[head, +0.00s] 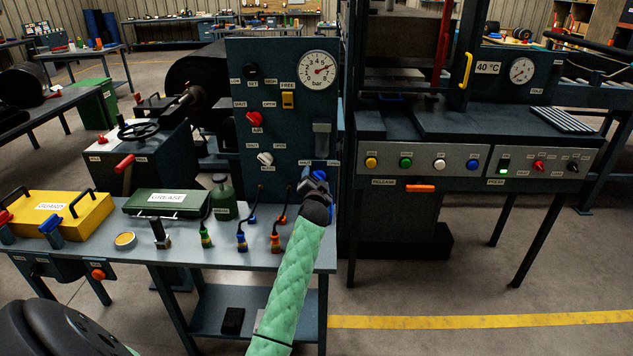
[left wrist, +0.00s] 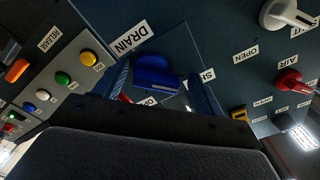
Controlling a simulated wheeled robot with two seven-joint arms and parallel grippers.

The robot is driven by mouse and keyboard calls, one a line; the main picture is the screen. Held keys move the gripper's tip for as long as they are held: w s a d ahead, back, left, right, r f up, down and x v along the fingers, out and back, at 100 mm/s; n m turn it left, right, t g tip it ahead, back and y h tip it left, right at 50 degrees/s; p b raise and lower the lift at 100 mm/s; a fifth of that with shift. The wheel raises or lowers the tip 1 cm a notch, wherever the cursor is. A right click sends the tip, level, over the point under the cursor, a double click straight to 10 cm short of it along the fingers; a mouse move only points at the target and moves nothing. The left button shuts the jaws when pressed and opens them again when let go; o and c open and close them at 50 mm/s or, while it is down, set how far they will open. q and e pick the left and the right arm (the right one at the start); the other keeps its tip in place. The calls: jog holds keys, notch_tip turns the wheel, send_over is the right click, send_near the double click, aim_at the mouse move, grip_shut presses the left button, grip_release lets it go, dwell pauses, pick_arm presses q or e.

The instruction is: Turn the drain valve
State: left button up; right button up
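The drain valve is a blue handle (left wrist: 155,72) on the dark panel, beside the DRAIN label in the left wrist view. My left gripper (left wrist: 162,90) is open, with one finger on each side of the blue handle and a visible gap to each. In the head view my left gripper (head: 314,184) is at the lower right of the upright panel (head: 285,70) and hides most of the valve. Whether the fingertips touch the panel cannot be told. My right gripper is not in view.
The panel also carries a red AIR valve (head: 254,119), a white valve (head: 265,158), a yellow switch (head: 288,100) and a pressure gauge (head: 318,70). The press buttons (head: 440,164) are to the right.

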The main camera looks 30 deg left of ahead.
pick_arm(q)
jog(key=shift+d+f, duration=0.1)
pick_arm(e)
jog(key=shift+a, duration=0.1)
pick_arm(q)
jog(key=b+v, duration=0.1)
jog(key=v, duration=0.6)
jog(key=shift+s, duration=0.35)
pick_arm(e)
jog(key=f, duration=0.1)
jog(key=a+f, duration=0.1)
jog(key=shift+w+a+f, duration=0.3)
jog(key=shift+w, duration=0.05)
pick_arm(q)
jog(key=shift+d, duration=0.1)
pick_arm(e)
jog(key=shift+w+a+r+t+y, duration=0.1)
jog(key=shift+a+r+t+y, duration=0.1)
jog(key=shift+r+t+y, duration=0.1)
